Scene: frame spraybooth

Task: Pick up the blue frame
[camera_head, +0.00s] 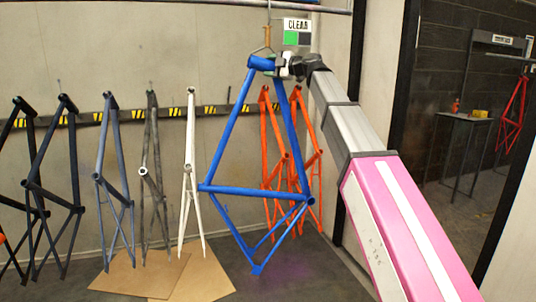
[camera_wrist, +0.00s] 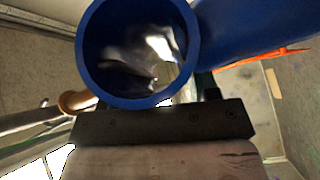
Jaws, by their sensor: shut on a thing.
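The blue frame (camera_head: 256,191) hangs upright in the middle of the head view, its short top tube uppermost and its narrow end low near the floor. My gripper (camera_head: 284,66) is at the right side of that top tube and shut on it. In the wrist view the open end of the blue tube (camera_wrist: 92,52) fills the top middle. A dark jaw (camera_wrist: 165,122) lies close against its underside. A hook (camera_head: 266,42) is directly above the tube; I cannot tell whether it bears the frame.
Orange frames (camera_head: 266,140) hang close behind the blue one. White (camera_head: 190,140), grey and dark frames hang to the left along a striped rail (camera_head: 85,117). A sign (camera_head: 297,25) reading CLEAR is above my gripper. Cardboard (camera_head: 200,277) lies on the floor. A doorway opens at right.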

